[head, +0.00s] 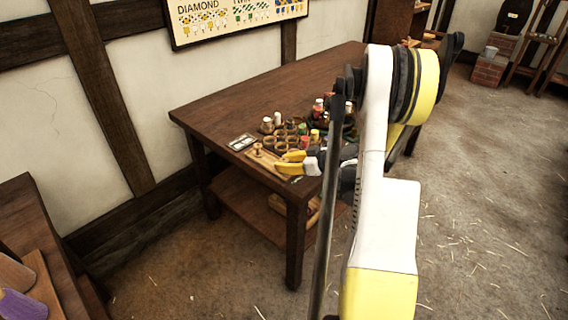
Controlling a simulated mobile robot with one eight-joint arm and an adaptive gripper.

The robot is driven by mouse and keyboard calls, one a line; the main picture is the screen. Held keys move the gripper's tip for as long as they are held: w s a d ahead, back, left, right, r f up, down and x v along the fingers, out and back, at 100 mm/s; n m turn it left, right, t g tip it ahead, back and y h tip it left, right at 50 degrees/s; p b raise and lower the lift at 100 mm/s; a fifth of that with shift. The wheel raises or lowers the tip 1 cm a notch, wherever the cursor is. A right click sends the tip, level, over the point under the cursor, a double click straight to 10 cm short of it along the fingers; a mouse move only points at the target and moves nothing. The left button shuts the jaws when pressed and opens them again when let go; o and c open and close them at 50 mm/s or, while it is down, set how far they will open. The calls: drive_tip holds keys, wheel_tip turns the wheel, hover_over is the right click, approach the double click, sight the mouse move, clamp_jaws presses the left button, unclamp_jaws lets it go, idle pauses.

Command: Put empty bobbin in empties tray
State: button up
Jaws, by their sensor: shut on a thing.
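My gripper (279,161) has yellow fingers and is over the front edge of the dark wooden table, at its near corner. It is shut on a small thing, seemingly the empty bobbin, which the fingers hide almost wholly. A shallow light-wood tray (265,163), seemingly the empties tray, lies on the table just left of and partly under the fingers. A small pale wooden bobbin (257,149) stands at the tray's far left end, apart from the fingers.
A round-holed bobbin holder (283,140) stands behind my gripper, with several coloured bobbins around it. A small grey card (241,142) lies left of the tray. The left and far parts of the table (225,105) are clear. Another bench (30,225) is at lower left.

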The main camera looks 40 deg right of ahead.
drive_tip(key=o, duration=0.8)
drive_tip(key=shift+f, duration=0.1)
drive_tip(key=shift+c, duration=0.2)
